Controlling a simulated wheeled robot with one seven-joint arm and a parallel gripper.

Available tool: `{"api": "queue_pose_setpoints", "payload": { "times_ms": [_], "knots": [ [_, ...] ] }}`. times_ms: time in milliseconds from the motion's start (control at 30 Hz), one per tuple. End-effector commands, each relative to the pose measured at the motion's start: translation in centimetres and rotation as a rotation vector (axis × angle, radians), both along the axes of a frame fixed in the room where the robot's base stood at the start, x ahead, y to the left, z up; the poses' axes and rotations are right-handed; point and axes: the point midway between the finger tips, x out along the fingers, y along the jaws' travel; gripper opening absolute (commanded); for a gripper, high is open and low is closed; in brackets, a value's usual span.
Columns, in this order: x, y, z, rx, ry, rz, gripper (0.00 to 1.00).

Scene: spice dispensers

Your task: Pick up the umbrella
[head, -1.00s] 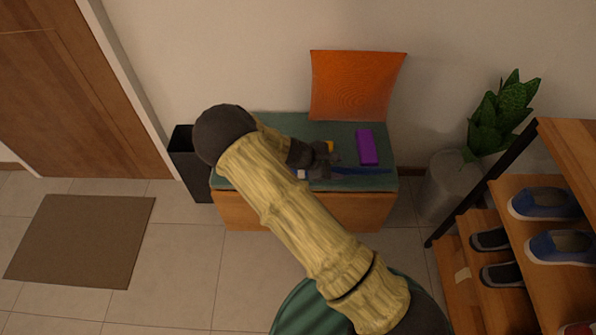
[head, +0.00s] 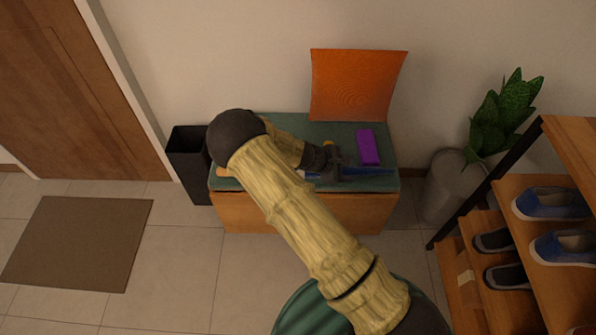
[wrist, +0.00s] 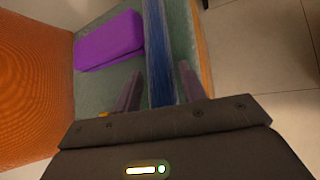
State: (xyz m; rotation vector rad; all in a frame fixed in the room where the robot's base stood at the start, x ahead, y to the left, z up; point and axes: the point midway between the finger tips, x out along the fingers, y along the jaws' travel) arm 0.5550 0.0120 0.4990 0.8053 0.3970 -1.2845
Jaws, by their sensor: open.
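The blue umbrella (head: 368,171) lies along the front of the green-topped bench (head: 290,127); my arm and gripper hide its left part. My gripper (head: 335,166) is over the bench at the umbrella. In the wrist view, the umbrella (wrist: 158,45) runs as a long blue strip between the two fingers of my open gripper (wrist: 160,72). I cannot tell whether either finger touches it.
A purple case (head: 368,147) lies on the bench just behind the umbrella. An orange cushion (head: 358,85) leans on the wall. A dark bin (head: 187,165) stands left, a potted plant (head: 447,185) and shoe rack (head: 543,180) right.

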Motion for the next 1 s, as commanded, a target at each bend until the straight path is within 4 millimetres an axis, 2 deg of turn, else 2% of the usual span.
{"api": "queue_pose_setpoints", "payload": {
  "times_ms": [67,200,267,300,533,667,1000],
  "knots": [
    [0.0,0.0,0.0,0.000,0.000,0.000,0.41],
    [0.0,0.0,0.0,0.000,0.000,0.000,0.14],
    [0.0,0.0,0.0,0.000,0.000,0.000,0.02],
    [0.0,0.0,0.0,0.000,-0.001,0.000,0.00],
    [0.0,0.0,0.2,0.001,-0.001,0.000,0.00],
    [0.1,0.1,1.1,0.001,-0.002,0.000,0.00],
    [0.1,0.1,7.5,0.003,-0.004,-0.001,0.00]
  ]
}}
